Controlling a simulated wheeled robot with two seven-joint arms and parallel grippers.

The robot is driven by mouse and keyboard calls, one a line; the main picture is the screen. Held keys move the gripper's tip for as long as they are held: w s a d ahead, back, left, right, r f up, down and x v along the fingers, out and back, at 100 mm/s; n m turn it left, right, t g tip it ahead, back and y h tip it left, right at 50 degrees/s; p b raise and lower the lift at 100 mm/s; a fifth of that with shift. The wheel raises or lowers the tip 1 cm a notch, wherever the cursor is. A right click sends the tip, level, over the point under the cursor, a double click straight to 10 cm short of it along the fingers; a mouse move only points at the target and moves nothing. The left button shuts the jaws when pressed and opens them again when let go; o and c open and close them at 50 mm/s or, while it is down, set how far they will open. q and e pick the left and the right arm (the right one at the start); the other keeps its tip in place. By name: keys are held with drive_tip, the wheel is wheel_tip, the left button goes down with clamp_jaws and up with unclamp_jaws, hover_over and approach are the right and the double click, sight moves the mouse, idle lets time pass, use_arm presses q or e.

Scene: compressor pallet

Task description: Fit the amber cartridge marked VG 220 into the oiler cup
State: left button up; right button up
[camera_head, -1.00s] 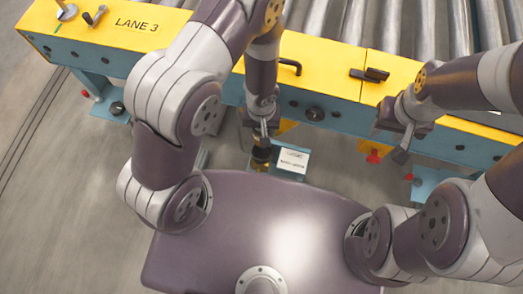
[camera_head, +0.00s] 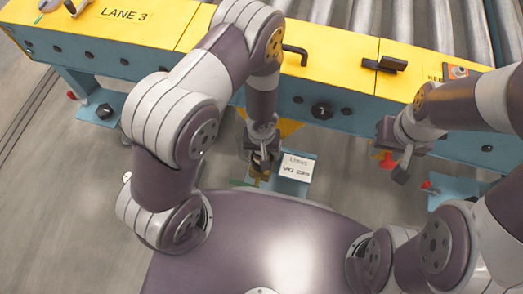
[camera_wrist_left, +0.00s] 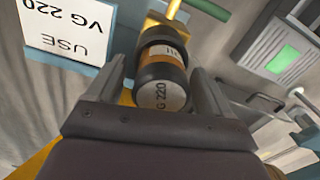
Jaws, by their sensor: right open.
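The amber cartridge (camera_wrist_left: 165,65) has black ends, and its near end reads "G 220" in the left wrist view. In the head view my left gripper (camera_head: 261,160) points down just left of the white sign, and the cartridge is mostly hidden there. A brassy yellow part (camera_head: 258,175) shows below it; I cannot tell if this is the oiler cup. Yellow metal (camera_wrist_left: 174,9) also lies beyond the cartridge's far end. My right gripper (camera_head: 402,163) is open and empty.
A white sign (camera_wrist_left: 68,28) reading "USE VG 220" stands beside the left gripper. The yellow-topped conveyor frame (camera_head: 230,70) runs across the back, with a black handle (camera_head: 378,64). A red knob (camera_head: 386,159) is near the right gripper.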

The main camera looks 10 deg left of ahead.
use_arm(q)
wheel_tip(320, 180, up, 12)
drive_tip(key=p, duration=1)
